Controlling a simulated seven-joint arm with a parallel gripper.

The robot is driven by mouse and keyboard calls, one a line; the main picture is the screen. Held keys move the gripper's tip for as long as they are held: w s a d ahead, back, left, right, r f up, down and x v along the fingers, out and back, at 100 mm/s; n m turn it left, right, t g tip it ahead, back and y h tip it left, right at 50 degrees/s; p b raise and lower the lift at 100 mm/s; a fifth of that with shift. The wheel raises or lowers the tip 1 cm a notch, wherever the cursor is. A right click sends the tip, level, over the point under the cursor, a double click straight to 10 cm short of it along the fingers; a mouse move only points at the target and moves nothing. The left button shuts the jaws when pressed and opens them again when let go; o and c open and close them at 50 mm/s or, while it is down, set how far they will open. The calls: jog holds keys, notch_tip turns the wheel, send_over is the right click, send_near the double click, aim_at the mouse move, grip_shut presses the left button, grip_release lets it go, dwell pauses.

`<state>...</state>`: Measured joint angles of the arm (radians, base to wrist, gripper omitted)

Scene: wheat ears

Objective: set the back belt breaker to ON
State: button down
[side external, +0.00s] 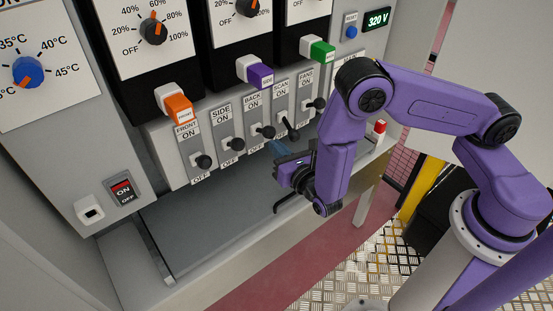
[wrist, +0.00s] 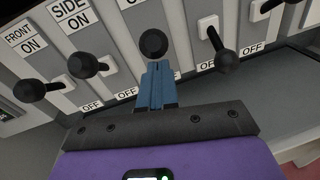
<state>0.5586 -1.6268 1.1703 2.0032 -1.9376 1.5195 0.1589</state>
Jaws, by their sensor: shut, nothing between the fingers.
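The back breaker's lever has a round black knob (side external: 267,132) on a grey plate under the BACK label (side external: 252,99). Its angle looks like that of the front and side levers; I cannot tell ON from OFF. My gripper (side external: 279,147) is shut and empty, just below and right of this knob in the side view. In the wrist view the blue fingertips (wrist: 158,66) point at the panel just below the back knob (wrist: 153,43). I cannot tell whether they touch it. The lever's shaft is hidden behind its knob in the wrist view.
The front lever (side external: 203,161) and side lever (side external: 237,144) stand to the left. The scan lever (side external: 292,134), tilted further down, and fans lever (side external: 319,103) stand to the right. Coloured tabs overhang the row. A grey shelf (side external: 215,225) lies below.

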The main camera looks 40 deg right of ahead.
jog(key=shift+w+r, duration=0.1)
jog(key=shift+r, duration=0.6)
dwell(0.3)
